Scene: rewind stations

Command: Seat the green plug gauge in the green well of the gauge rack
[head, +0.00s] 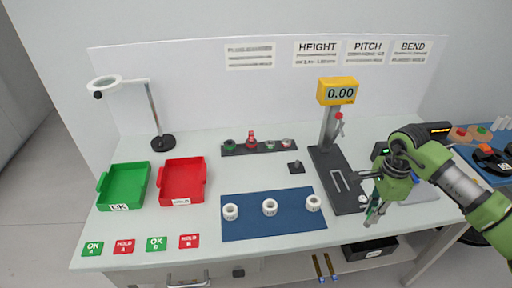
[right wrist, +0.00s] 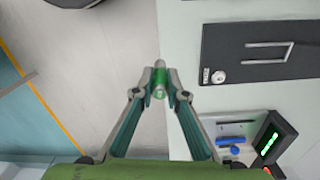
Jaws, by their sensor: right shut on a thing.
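My right gripper (head: 374,212) is near the table's front right edge. In the right wrist view its fingers (right wrist: 160,88) are shut on the green plug gauge (right wrist: 160,76), a short pin with a green middle and grey ends. The gauge is hard to make out in the head view. The dark gauge rack (head: 262,149) lies at the back middle of the table, far to the left of the gripper. A green-marked well (head: 229,143) is at its left end. A red plug gauge (head: 251,137) stands beside it. My left gripper is not in view.
A height gauge with a yellow display (head: 340,92) stands on a dark base between the rack and my right arm. A blue mat (head: 250,228) holds three white rings. Green (head: 112,205) and red (head: 182,200) bins and a magnifier lamp (head: 155,110) are at the left. A small dark block (head: 296,168) sits near the rack.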

